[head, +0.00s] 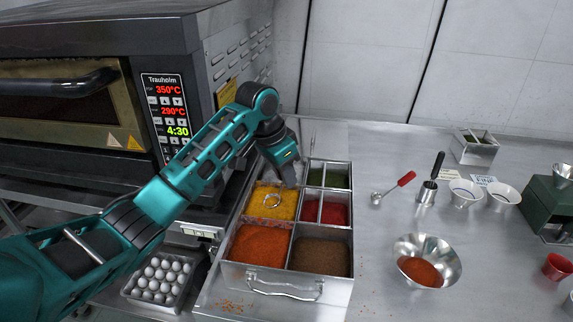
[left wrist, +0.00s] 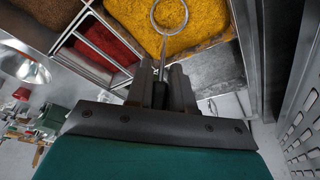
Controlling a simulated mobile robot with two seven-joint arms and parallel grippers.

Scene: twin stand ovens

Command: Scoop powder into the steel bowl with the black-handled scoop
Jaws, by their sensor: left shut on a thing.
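My left gripper (head: 289,178) is over the powder tray and shut on a thin metal scoop with a round, ring-like head (head: 272,200). In the left wrist view, the scoop's dark handle (left wrist: 160,94) is between the fingers. Its head lies over or in the yellow powder (head: 262,211); how deep I cannot tell. The steel bowl (head: 450,252), to the right of the tray, holds a mound of orange-red powder (head: 420,270). My right gripper is not in view.
The tray (head: 277,274) also has orange, brown, red and green powders in walled compartments. An oven (head: 90,100) is at left.

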